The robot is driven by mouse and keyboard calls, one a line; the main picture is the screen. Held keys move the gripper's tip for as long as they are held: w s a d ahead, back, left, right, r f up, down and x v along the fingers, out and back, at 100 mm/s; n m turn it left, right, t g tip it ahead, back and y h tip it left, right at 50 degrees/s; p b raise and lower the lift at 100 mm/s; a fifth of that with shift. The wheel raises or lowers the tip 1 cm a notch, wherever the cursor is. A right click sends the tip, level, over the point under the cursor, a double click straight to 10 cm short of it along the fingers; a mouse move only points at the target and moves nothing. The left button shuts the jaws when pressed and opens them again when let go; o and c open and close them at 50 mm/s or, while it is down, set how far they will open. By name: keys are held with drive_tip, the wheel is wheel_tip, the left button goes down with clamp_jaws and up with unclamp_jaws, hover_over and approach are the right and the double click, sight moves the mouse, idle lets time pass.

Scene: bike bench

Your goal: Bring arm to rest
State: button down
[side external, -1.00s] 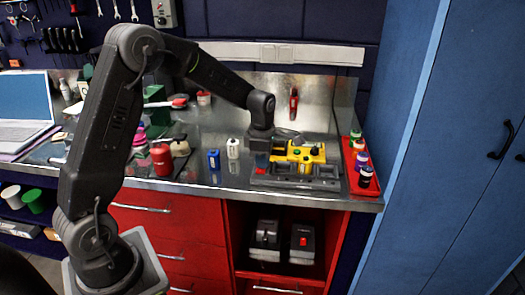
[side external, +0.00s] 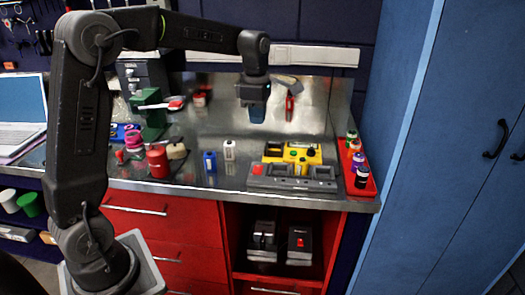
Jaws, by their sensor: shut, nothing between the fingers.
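My gripper (side external: 257,113) hangs pointing down, well above the metal bench top, in the upper middle of the side external view. It is shut and empty, with clear air between it and everything on the bench. Below it and to its right, a grey tray (side external: 290,182) stands near the bench's front edge. A yellow holder (side external: 273,151) with small coloured pieces is at the back of this tray. My arm rises from its base at the lower left and reaches across to the right.
A blue battery-like block (side external: 210,162) and a white one (side external: 229,150) stand left of the grey tray. A red tray (side external: 367,187) holds several bottles at the right end. Blue cabinets (side external: 450,150) stand right.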

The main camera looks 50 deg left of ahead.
drive_tip(key=s+d+r+m+t, duration=0.35)
drive_tip(key=s+d+m, duration=0.35)
drive_tip(key=s+m, duration=0.55)
drive_tip(key=s+d+f+m+t, duration=0.1)
drive_tip(key=s+d+f+m, duration=0.2)
drive_tip(key=s+m, duration=0.7)
drive_tip(key=d+m, duration=0.1)
drive_tip(key=m, duration=0.2)
drive_tip(key=shift+s+f+t, duration=0.15)
drive_tip(key=shift+s+t, duration=0.15)
drive_tip(key=shift+t, duration=0.05)
